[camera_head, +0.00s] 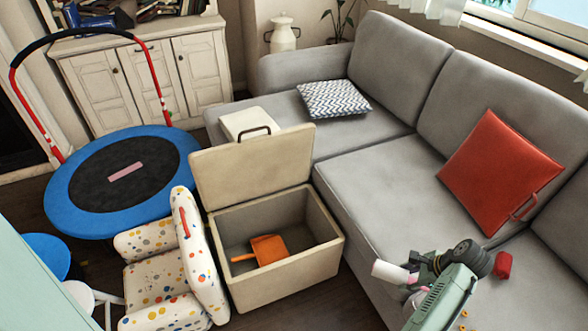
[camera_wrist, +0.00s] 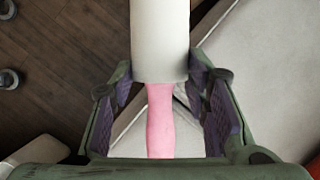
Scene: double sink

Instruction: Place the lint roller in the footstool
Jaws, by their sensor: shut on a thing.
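The lint roller has a white roll (camera_wrist: 160,40) and a pink handle (camera_wrist: 160,120). Its white roll (camera_head: 388,272) also shows in the head view, pointing left from my gripper (camera_head: 415,277). My gripper (camera_wrist: 160,88) is shut on the lint roller, with the handle between its fingers in the wrist view. It holds the roller above the front of the grey sofa. The footstool (camera_head: 278,281) is a beige box left of my gripper, with its lid (camera_head: 255,168) raised at the back. An orange dustpan (camera_head: 269,249) lies inside it.
The grey sofa (camera_head: 360,185) stands right of the footstool, with a red cushion (camera_head: 498,172) and a patterned cushion (camera_head: 333,98) on it. A small red object (camera_head: 503,265) is near my gripper. A dotted armchair (camera_head: 155,273) and blue trampoline (camera_head: 68,207) stand left.

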